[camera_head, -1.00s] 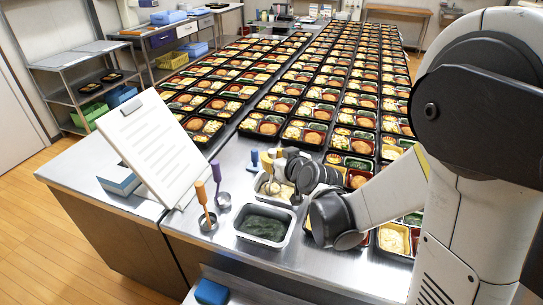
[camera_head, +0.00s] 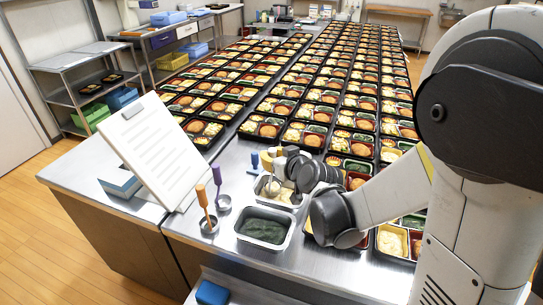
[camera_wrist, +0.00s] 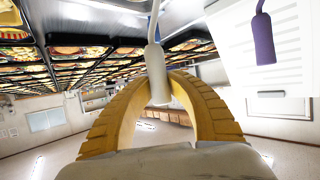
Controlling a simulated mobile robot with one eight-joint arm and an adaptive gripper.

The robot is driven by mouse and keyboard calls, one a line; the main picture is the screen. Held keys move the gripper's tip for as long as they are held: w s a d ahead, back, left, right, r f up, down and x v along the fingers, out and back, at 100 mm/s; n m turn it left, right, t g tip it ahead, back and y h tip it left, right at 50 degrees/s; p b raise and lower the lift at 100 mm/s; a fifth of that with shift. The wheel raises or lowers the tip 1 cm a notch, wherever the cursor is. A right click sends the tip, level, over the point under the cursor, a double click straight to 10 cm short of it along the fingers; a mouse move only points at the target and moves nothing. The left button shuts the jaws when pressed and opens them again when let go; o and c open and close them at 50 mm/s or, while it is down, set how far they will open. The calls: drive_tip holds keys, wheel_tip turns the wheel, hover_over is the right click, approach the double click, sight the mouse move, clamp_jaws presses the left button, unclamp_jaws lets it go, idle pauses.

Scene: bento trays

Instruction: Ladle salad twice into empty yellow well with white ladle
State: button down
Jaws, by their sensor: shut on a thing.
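My gripper (camera_head: 268,160) is over the salad pan (camera_head: 291,205) in the head view, partly hidden by my wrist. In the wrist view its tan fingers (camera_wrist: 158,85) are closed around the white ladle's handle (camera_wrist: 156,62). The ladle's bowl is not clear in either view; in the head view it is down at the pan, which holds pale salad. A bento tray at the lower right has a yellow well (camera_head: 391,242) that looks pale yellow inside; I cannot tell whether it is empty. My arm hides part of the nearby trays.
A pan of dark green food (camera_head: 264,229) stands in front of the salad pan. An orange-handled ladle (camera_head: 205,208) and a purple-handled ladle (camera_head: 218,178) stand in holders to the left. A white clipboard (camera_head: 150,145) leans behind them. Rows of filled bento trays cover the table beyond.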

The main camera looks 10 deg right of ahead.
wheel_tip(320, 180, up, 8)
drive_tip(key=p, duration=0.5)
drive_tip(key=shift+f, duration=0.35)
